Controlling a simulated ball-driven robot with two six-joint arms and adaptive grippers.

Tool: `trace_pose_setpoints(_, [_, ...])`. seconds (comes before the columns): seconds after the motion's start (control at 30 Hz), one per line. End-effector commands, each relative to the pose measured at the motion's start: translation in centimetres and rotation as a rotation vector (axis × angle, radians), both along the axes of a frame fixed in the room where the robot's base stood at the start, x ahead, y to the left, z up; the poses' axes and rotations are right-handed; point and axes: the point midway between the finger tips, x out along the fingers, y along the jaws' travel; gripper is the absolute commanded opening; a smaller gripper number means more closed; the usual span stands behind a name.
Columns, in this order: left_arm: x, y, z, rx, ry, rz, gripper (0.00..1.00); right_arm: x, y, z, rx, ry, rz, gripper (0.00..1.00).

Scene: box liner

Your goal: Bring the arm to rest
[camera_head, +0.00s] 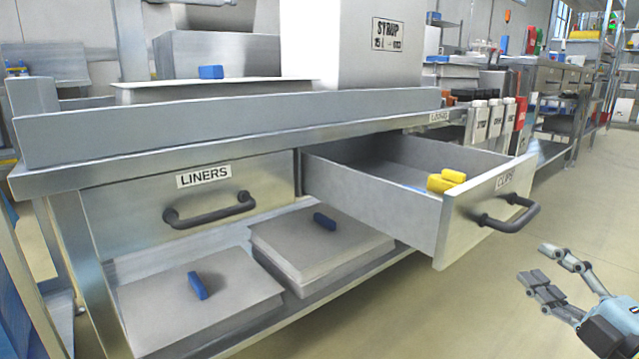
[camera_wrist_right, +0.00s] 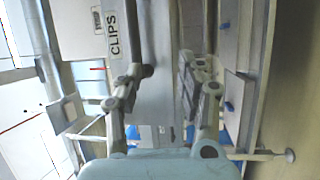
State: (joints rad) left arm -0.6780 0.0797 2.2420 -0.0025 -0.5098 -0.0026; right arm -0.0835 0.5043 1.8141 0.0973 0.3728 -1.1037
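My right gripper (camera_head: 537,262) is at the lower right in the head view. It is open and empty, in the air over the floor, apart from the open drawer (camera_head: 468,234) labelled CLIPS. In the right wrist view the two fingers of the right gripper (camera_wrist_right: 160,80) are spread with nothing between them, and the CLIPS label (camera_wrist_right: 113,35) shows beyond them. My left gripper is not in view.
The CLIPS drawer sticks out with yellow blocks (camera_head: 444,181) inside. The LINERS drawer (camera_head: 215,208) is shut. Flat grey stacks (camera_head: 200,320) with blue blocks (camera_head: 197,286) lie on the lower shelf. Floor (camera_head: 560,200) right of the bench is clear.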

Motion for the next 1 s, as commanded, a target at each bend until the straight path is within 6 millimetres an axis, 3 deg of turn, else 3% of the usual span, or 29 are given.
trace_pose_setpoints(0.27, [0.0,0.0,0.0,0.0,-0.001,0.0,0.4,-4.7,1.9,-3.9,0.07,0.107,-0.022,0.38])
trace_pose_setpoints(0.43, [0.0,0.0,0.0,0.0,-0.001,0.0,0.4,-9.6,3.9,-7.5,0.205,0.278,-0.07,0.38])
trace_pose_setpoints(0.6, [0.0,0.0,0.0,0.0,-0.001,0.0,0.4,-15.9,6.1,-11.2,0.458,0.541,-0.177,0.38])
trace_pose_setpoints(0.8, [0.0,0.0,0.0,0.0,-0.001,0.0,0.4,-22.5,7.8,-13.7,0.813,0.824,-0.387,0.38])
trace_pose_setpoints(1.0, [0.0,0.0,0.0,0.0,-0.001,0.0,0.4,-24.9,8.2,-14.3,1.079,0.957,-0.569,0.38])
